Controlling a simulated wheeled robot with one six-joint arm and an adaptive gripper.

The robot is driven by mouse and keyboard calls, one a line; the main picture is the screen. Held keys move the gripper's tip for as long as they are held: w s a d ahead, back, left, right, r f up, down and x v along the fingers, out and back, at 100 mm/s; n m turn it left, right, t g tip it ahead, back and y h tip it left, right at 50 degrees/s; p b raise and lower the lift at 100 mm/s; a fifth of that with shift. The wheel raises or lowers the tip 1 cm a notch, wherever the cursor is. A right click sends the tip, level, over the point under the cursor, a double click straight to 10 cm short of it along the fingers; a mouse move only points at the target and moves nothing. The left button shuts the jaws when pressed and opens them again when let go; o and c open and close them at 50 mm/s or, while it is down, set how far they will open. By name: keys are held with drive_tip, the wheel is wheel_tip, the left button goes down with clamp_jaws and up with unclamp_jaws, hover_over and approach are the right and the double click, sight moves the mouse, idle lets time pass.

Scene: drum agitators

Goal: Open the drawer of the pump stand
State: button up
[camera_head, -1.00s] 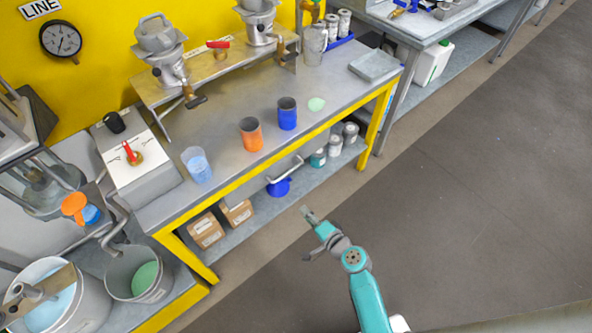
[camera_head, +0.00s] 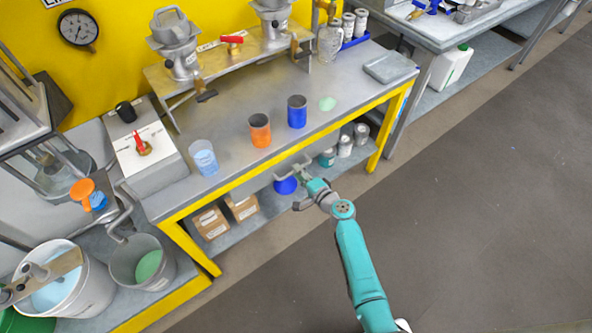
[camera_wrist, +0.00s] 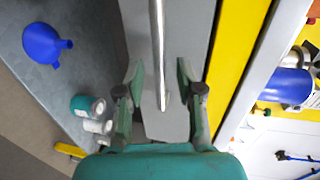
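The drawer is under the top of the pump stand (camera_head: 228,143). Its grey front (camera_wrist: 190,45) shows in the wrist view, with a long metal bar handle (camera_wrist: 157,45) running up the picture. The handle also shows in the head view (camera_head: 289,166), partly hidden by my gripper. The drawer looks shut. My gripper (camera_head: 305,182) is at the handle's near end. In the wrist view my gripper (camera_wrist: 160,82) is open, one finger on each side of the bar. I cannot tell whether either finger touches it.
The yellow frame edge (camera_wrist: 235,55) runs close beside the drawer. On the lower shelf are a blue funnel (camera_wrist: 45,44), several cans (camera_wrist: 88,107) and cardboard boxes (camera_head: 210,222). Orange (camera_head: 260,131) and blue (camera_head: 297,112) cups stand on top. The floor (camera_head: 450,200) in front is clear.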

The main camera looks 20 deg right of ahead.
drive_tip(key=shift+x, duration=1.15)
clamp_jaws()
